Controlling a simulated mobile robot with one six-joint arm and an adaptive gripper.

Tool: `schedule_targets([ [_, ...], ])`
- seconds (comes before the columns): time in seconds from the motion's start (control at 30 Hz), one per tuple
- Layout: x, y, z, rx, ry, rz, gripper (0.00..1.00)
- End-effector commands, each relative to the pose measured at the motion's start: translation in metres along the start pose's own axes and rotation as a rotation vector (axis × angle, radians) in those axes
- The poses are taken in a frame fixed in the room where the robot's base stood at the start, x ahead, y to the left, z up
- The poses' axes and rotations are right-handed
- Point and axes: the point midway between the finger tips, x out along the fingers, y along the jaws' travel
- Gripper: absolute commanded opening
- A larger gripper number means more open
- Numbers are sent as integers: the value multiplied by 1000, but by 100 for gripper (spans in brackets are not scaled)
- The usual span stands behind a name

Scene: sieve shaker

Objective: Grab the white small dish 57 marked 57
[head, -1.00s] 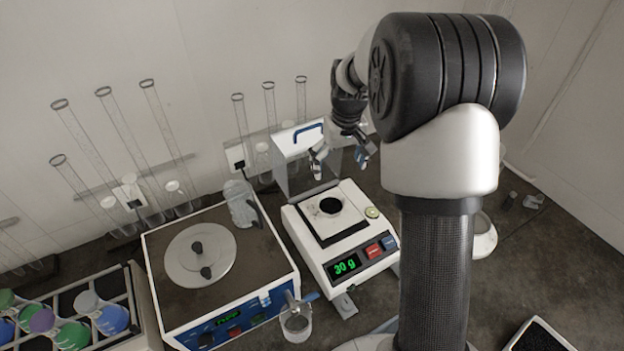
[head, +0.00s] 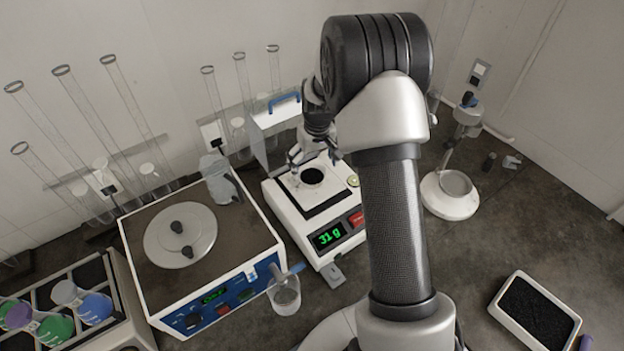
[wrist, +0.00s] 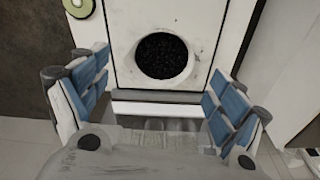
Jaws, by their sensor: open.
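My gripper (head: 312,158) is low over the back of the pan, partly hidden by my arm. In the wrist view my gripper (wrist: 157,95) is open and empty, its blue-padded fingers wide apart, with the dish beyond and between them, apart from both.
The balance's raised clear cover with a blue handle (head: 285,104) stands behind the pan. A blue-fronted device (head: 255,245) and a clear beaker (head: 285,298) are to the left. A white stand (head: 452,200) and black-filled tray (head: 497,308) are to the right.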

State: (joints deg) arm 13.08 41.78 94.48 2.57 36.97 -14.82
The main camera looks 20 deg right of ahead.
Motion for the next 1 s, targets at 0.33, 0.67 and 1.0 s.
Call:
schedule_targets([
  [0.33, 43, -2, 0, 0, 0, 0, 89],
  [0.67, 42, -2, 0, 0, 0, 0, 78],
  [1.0, 42, -2, 0, 0, -1, 0, 55],
])
